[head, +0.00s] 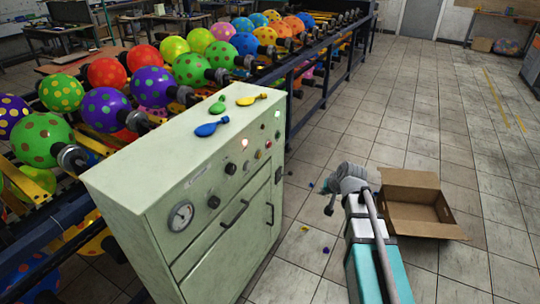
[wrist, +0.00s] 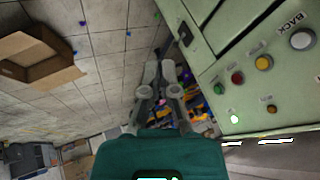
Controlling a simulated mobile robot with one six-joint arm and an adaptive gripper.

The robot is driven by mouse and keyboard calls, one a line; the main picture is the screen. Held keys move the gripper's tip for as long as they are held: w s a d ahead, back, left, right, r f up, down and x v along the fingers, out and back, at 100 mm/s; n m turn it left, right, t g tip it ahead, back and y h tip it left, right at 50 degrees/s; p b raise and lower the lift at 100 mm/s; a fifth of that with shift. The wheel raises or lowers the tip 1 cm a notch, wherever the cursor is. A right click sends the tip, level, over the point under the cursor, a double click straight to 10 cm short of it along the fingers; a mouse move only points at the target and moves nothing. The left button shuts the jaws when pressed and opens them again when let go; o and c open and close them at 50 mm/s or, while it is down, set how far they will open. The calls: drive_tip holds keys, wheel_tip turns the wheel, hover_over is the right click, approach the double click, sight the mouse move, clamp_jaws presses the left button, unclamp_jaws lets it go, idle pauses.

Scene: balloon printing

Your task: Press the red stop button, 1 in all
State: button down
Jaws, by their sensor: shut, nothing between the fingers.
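A green control cabinet (head: 190,190) stands in the middle of the head view, with buttons and knobs on its side panel. The small red button (head: 268,144) is near the panel's right end. In the wrist view the red button (wrist: 237,77) lies between a green button (wrist: 219,88) and a yellow one (wrist: 264,62). My gripper (head: 329,209) is to the right of the cabinet, apart from it, above the floor. In the wrist view my gripper (wrist: 160,66) is shut and empty, left of the buttons and not touching them.
An open cardboard box (head: 415,205) lies on the tiled floor right of my arm. Three deflated balloons, one of them blue (head: 211,128), lie on the cabinet top. A rack (head: 305,60) with dotted balloons stands behind the cabinet. Floor beyond the box is clear.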

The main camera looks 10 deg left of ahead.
sight(269, 144)
drive_tip(key=w+a+m+t+y+b, duration=0.1)
drive_tip(key=w+a+m+t+b, duration=0.2)
drive_tip(key=w, duration=0.7)
drive_tip(key=w+a+m+t+y+b, duration=0.1)
drive_tip(key=w+a+t+b, duration=0.4)
drive_tip(key=w, duration=0.6)
drive_tip(key=a+m+b, duration=0.1)
drive_tip(key=a+b, duration=0.1)
drive_tip(key=a, duration=0.1)
drive_tip(key=shift+w+a+f+m+t+y+b, duration=0.2)
drive_tip(key=shift+f+m+t+y+b, duration=0.1)
drive_tip(key=shift+f+m+y, duration=0.1)
drive_tip(key=shift+a, duration=0.1)
drive_tip(key=w+a, duration=0.3)
drive_tip(key=a, duration=0.5)
drive_tip(key=shift+w+a, duration=0.3)
drive_tip(key=shift+a, duration=0.65)
idle(1.4)
drive_tip(key=shift+d, duration=0.15)
drive_tip(key=shift+s+d, duration=0.35)
drive_tip(key=shift+d, duration=0.4)
drive_tip(key=shift+d, duration=0.1)
idle(0.4)
